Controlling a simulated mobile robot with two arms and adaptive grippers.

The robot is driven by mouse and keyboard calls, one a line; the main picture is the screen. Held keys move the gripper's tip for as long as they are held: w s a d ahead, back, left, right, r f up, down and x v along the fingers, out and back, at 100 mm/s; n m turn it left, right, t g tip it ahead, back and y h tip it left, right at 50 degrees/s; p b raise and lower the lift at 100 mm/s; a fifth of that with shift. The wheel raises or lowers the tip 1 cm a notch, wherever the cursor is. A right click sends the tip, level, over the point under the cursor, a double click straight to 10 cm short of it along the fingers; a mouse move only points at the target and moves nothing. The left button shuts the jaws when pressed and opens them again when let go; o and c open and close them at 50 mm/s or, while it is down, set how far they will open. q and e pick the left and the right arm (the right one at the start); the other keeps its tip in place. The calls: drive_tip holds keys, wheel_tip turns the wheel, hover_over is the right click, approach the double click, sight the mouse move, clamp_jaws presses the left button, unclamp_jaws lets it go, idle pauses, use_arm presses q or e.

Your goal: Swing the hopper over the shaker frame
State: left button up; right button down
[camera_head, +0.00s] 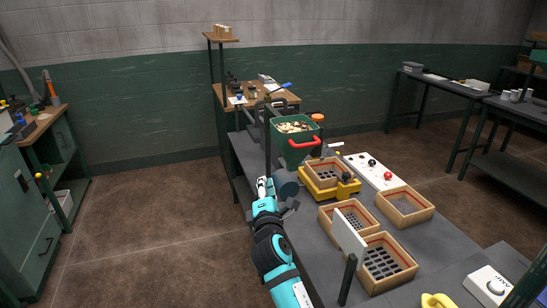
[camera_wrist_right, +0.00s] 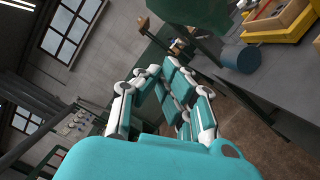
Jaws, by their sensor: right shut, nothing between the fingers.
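The green hopper (camera_head: 293,143) is filled with pale pieces and has a red handle (camera_head: 304,142) on its front. It hangs beside a dark post, back and left of the shaker frame. The shaker frame (camera_head: 318,190) is yellow and carries a wooden-rimmed tray. My right gripper (camera_head: 264,184) is shut and empty, below and left of the hopper and apart from its handle. In the right wrist view its fingers (camera_wrist_right: 163,72) are together, the hopper (camera_wrist_right: 205,14) is at the top and the yellow frame (camera_wrist_right: 285,32) at the upper right. My left gripper is not in view.
Wooden-rimmed trays (camera_head: 404,206) lie on the grey bench, with a white panel (camera_head: 349,240) standing among them. A white control board (camera_head: 374,171) with red and black knobs is right of the frame. A dark grey cylinder (camera_head: 285,183) sits close to my right gripper.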

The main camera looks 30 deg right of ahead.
sight(302, 150)
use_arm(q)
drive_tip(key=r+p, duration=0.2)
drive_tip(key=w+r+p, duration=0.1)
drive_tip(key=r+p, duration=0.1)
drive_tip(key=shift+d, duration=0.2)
use_arm(e)
drive_tip(key=w+d+r, duration=0.2)
drive_tip(key=w+d, duration=0.6)
drive_tip(key=shift+w, duration=0.15)
drive_tip(key=shift+d, duration=0.1)
drive_tip(key=s+d, duration=0.1)
drive_tip(key=d, duration=0.2)
drive_tip(key=s+d+p, duration=0.1)
drive_tip(key=d, duration=0.2)
drive_tip(key=s+d+p, duration=0.1)
drive_tip(key=d, duration=0.2)
drive_tip(key=shift+s+d+r, duration=0.1)
drive_tip(key=shift+s, duration=0.25)
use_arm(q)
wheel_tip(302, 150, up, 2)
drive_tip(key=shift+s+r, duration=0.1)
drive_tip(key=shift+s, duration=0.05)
use_arm(e)
drive_tip(key=shift+w+a, duration=0.1)
drive_tip(key=shift+a, duration=0.15)
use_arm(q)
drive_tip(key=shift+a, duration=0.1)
